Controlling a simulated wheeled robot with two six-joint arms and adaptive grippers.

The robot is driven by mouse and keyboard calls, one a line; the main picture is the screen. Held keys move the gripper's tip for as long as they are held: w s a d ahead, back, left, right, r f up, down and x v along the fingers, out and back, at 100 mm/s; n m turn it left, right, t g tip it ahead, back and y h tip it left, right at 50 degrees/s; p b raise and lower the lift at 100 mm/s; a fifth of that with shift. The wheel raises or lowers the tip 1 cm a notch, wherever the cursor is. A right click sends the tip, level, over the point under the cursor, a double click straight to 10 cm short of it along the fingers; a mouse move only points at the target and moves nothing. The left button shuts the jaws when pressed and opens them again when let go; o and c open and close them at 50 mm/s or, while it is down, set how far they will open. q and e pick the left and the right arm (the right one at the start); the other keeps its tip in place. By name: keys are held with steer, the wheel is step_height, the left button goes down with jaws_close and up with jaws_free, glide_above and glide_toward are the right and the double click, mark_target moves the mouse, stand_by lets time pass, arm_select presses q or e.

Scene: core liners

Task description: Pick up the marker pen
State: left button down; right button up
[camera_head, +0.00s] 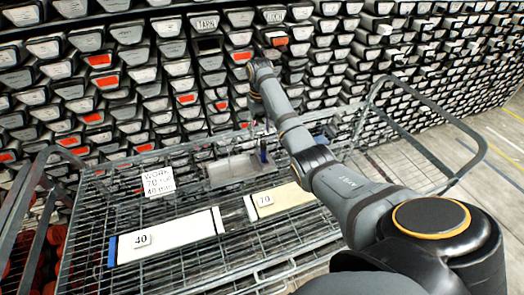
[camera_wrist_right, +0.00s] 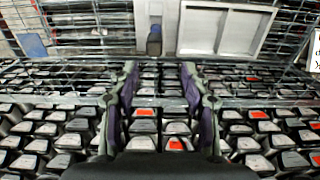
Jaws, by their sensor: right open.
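A small upright dark-blue object, which looks like the marker pen (camera_head: 264,153), stands at the right end of a grey tray on the wire cart. It also shows in the right wrist view (camera_wrist_right: 154,42), beside the tray, with a grey part above it. My right gripper (camera_wrist_right: 159,76) is open and empty, its two fingers apart, with the pen beyond the fingertips and not touched. In the head view my right arm reaches over the cart, and its gripper is small and partly hidden behind the arm. My left gripper is not in view.
The grey tray (camera_head: 232,170) lies on the wire cart (camera_head: 190,257). Racks of core boxes (camera_head: 150,75) fill the back.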

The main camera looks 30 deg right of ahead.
mark_target(263, 141)
steer(key=shift+s+f, duration=0.25)
steer(key=shift+f, duration=0.85)
steer(key=shift+w+f, duration=0.15)
steer(key=shift+f, duration=0.25)
steer(key=shift+d+f+p, duration=0.1)
steer(key=shift+f+p, duration=0.2)
steer(key=shift+p, duration=0.2)
steer(key=f, duration=0.2)
steer(key=s+f+p, duration=0.1)
steer(key=shift+s+d+f, duration=0.1)
steer(key=shift+d+f, duration=0.05)
steer(key=shift+f, duration=0.55)
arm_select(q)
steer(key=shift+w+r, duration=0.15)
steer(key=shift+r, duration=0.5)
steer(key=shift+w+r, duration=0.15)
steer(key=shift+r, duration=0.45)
arm_select(e)
jaws_close()
steer(key=shift+r, duration=0.1)
